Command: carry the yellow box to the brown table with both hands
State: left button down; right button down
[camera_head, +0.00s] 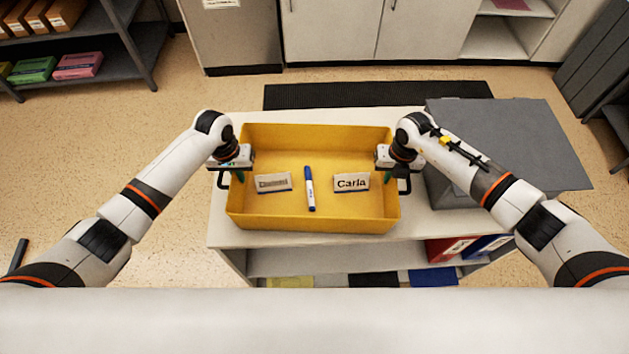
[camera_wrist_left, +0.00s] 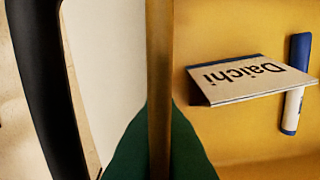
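The yellow box (camera_head: 313,219) is an open tray over a pale shelf unit; I cannot tell whether it rests on it or hangs just above. Inside are a blue-and-white marker (camera_head: 310,188), a "Carla" name card (camera_head: 351,183) and a "Daichi" card (camera_wrist_left: 250,80). My left gripper (camera_head: 238,172) is at the box's left wall, with green fingertips against both sides of the wall in the left wrist view (camera_wrist_left: 160,150). My right gripper (camera_head: 390,172) is at the right wall in the same way, its fingertips partly hidden. No brown table is in view.
The pale shelf unit (camera_head: 228,230) holds red and blue binders below. A grey block (camera_head: 520,135) stands close to the right. A dark mat (camera_head: 375,95), cabinets (camera_head: 330,30) and a dark shelf (camera_head: 130,60) are farther back. Open floor (camera_head: 90,140) lies to the left.

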pick_arm(q)
jog(key=shift+w+a+r, duration=0.1)
jog(key=shift+r, duration=0.05)
pick_arm(e)
jog(key=shift+w+d+r, duration=0.1)
jog(key=shift+r, duration=0.05)
dwell(0.6)
